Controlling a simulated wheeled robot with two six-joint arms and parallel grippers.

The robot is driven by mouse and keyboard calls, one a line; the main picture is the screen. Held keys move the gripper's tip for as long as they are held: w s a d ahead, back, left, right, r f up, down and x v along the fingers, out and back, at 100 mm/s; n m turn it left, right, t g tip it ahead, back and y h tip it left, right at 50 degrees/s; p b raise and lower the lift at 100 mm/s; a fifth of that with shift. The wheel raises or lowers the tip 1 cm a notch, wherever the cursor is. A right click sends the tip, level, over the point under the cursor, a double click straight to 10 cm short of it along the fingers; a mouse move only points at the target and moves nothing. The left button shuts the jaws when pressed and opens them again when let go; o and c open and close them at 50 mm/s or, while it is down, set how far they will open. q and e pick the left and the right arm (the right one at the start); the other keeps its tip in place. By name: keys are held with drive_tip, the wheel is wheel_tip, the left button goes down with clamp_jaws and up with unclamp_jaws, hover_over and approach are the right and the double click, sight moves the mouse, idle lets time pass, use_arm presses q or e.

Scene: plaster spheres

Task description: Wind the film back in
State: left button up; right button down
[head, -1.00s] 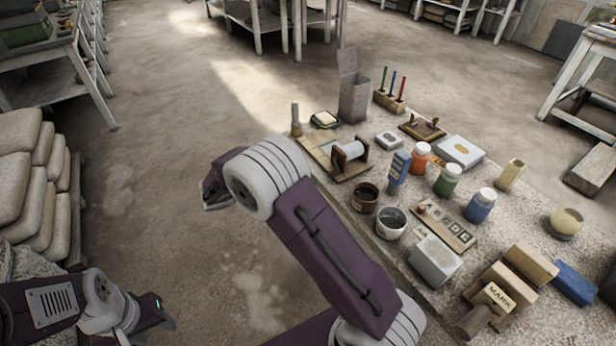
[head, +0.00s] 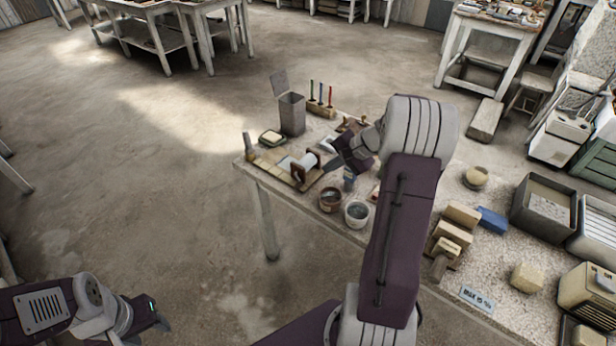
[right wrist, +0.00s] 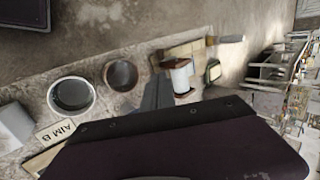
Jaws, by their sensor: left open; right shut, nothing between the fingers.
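A white roll on a wooden spool stand (head: 307,162) sits at the near left corner of the worktable; it also shows in the right wrist view (right wrist: 181,78). A pale strip (head: 284,163) lies beside it on a tan board, possibly film. My right gripper (head: 332,167) is shut and empty, just right of the spool in the head view and apparently apart from it. Its fingertips are small and hard to make out there. My left gripper (head: 160,314) is open and empty at the lower left, away from the table.
A brown bowl (head: 330,199) and a grey bowl (head: 357,213) stand close to the spool. A grey bin (head: 292,113), a brush (head: 248,146) and a rack of coloured sticks (head: 321,104) are around it. Wooden blocks (head: 462,215) lie farther right. Open floor is left of the table.

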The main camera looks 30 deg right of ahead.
sight(301, 187)
drive_tip(key=x, duration=1.4)
drive_tip(key=shift+a+f, duration=0.1)
drive_tip(key=shift+a, duration=0.25)
wheel_tip(301, 187, down, 2)
drive_tip(key=b, duration=0.4)
drive_tip(key=shift+w+r, duration=0.1)
drive_tip(key=shift+r, duration=0.15)
